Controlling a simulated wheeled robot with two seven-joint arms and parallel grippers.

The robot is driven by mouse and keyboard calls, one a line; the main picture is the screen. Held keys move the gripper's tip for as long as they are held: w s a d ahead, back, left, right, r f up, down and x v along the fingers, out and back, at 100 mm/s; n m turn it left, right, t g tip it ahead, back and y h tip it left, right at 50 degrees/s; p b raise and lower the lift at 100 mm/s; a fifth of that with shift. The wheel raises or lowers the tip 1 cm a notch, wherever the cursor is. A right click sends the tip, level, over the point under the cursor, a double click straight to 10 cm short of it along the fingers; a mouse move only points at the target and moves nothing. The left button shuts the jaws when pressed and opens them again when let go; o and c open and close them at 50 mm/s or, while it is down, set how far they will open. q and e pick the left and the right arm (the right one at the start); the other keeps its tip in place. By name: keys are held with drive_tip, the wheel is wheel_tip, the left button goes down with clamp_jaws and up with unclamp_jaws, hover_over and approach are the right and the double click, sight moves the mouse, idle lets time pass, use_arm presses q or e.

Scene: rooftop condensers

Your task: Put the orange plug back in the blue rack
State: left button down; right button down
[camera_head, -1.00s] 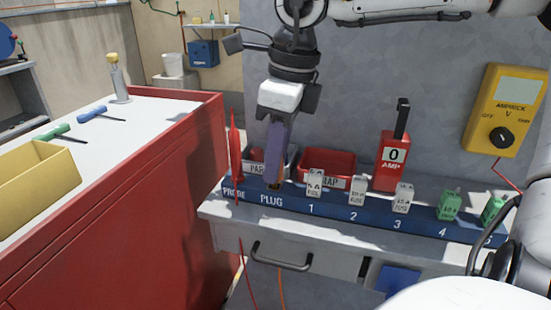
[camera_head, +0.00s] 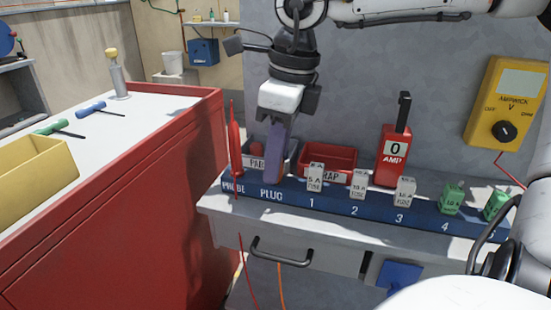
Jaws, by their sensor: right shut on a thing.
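The blue rack (camera_head: 330,203) runs along the front of a grey bench, with slots labelled PROBE, PLUG and numbers. My right gripper (camera_head: 274,176) points down at the PLUG place, just behind its label, with its fingers shut. The orange plug is hidden between or behind the fingers. An orange cord (camera_head: 281,280) hangs below the bench under that place. I cannot tell whether the plug is seated in its slot. A red probe (camera_head: 235,150) stands upright in the PROBE place, left of the gripper. My left gripper is not in view.
Grey fuses (camera_head: 315,178) and green ones (camera_head: 452,199) stand in the numbered places. A red cabinet (camera_head: 150,190) stands close on the left. A yellow meter (camera_head: 505,110) hangs on the wall.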

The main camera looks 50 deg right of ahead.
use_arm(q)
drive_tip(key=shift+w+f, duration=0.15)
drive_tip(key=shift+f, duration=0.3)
use_arm(e)
drive_tip(key=shift+f, duration=0.2)
drive_tip(key=c, duration=1.5)
unclamp_jaws()
drive_tip(key=shift+c, duration=0.2)
use_arm(q)
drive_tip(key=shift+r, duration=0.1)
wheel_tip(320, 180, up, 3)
drive_tip(key=p, duration=0.3)
use_arm(e)
wheel_tip(320, 180, up, 10)
drive_tip(key=s, duration=0.1)
drive_tip(key=shift+s+d+r, duration=0.2)
drive_tip(key=shift+d, duration=0.15)
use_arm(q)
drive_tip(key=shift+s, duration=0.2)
